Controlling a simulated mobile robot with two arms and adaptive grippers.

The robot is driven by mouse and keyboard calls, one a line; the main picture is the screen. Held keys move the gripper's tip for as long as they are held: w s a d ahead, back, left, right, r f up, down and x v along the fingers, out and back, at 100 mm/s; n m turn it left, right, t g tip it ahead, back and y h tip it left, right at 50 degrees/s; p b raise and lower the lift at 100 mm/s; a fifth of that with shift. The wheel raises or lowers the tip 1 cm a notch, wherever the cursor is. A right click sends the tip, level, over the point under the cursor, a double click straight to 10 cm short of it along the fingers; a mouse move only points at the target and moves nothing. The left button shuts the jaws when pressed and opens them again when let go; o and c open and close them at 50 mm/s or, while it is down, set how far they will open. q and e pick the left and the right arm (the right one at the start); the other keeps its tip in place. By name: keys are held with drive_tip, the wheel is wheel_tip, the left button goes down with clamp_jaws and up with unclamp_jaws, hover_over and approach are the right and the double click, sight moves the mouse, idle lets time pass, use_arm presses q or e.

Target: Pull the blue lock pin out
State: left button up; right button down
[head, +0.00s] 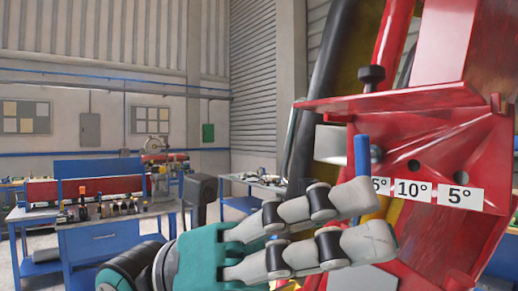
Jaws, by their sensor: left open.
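The blue lock pin (362,157) shows as an upright blue bar in front of the red bracket (440,125), just left of the angle labels. A round dark end piece beside it meets the bracket. My left gripper (368,219) comes in from the lower left with its grey fingers apart. Its upper fingertip overlaps the lower part of the blue bar and hides some of it. I cannot tell whether the finger touches the pin. My right gripper is not in view.
White labels (413,190) with angle numbers sit under holes in the bracket. A black knob (372,75) stands on the bracket's top. Red and dark beams rise behind it. A blue workbench (100,235) with tools stands far left.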

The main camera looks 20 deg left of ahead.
use_arm(q)
drive_tip(key=d+t+y, duration=0.1)
drive_tip(key=t+y, duration=0.2)
drive_tip(key=n+t+y, duration=0.6)
drive_tip(key=t+y, duration=0.3)
drive_tip(key=t, duration=0.5)
approach(359, 145)
drive_tip(key=shift+m, duration=0.3)
drive_tip(key=p+x, duration=0.7)
drive_tip(key=x, duration=0.3)
drive_tip(key=shift+w+d, duration=0.15)
drive_tip(key=shift+w, duration=0.1)
drive_tip(key=shift+w+d+f+p, duration=0.15)
drive_tip(key=shift+w+d+p, duration=0.15)
drive_tip(key=shift+w+p, duration=0.15)
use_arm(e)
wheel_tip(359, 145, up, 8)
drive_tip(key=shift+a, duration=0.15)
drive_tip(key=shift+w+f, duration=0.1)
use_arm(q)
clamp_jaws()
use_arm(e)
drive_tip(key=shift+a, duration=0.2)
